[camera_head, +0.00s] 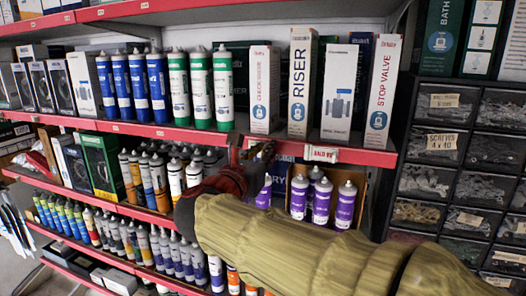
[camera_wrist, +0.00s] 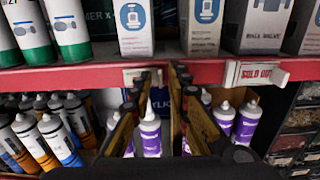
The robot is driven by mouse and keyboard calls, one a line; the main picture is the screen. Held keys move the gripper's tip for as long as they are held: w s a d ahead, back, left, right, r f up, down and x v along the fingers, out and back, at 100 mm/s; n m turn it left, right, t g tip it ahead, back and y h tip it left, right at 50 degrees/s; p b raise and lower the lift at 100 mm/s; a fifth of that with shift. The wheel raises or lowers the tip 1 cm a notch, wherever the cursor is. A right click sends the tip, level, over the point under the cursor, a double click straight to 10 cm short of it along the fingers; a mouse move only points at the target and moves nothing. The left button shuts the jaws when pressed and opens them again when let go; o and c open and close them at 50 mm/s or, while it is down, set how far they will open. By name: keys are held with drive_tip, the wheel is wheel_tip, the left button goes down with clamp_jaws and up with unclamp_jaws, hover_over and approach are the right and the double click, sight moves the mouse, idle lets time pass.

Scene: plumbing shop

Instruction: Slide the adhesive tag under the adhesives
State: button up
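My gripper (camera_wrist: 165,78) is open in the wrist view, its two fingers reaching to the red shelf edge with a narrow gap between the tips. A small pale tag (camera_wrist: 138,75) sits on that edge, partly hidden by the left fingertip; I cannot read it or tell whether it is touched. In the head view my gripper (camera_head: 258,158) is just below this edge, largely hidden by my arm. A "SOLD OUT" tag (camera_head: 321,154) is to its right, also seen in the wrist view (camera_wrist: 258,75). Purple-labelled adhesive tubes (camera_head: 321,203) stand on the shelf below.
Blue tubes (camera_head: 139,88), green tubes (camera_head: 200,88) and boxes (camera_head: 301,80) stand on the upper shelf. White-and-orange tubes (camera_head: 158,183) stand below at left. Parts drawers (camera_head: 430,145) are at the right. The shelf lip (camera_head: 372,157) is close to my gripper.

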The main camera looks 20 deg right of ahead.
clamp_jaws()
idle(0.7)
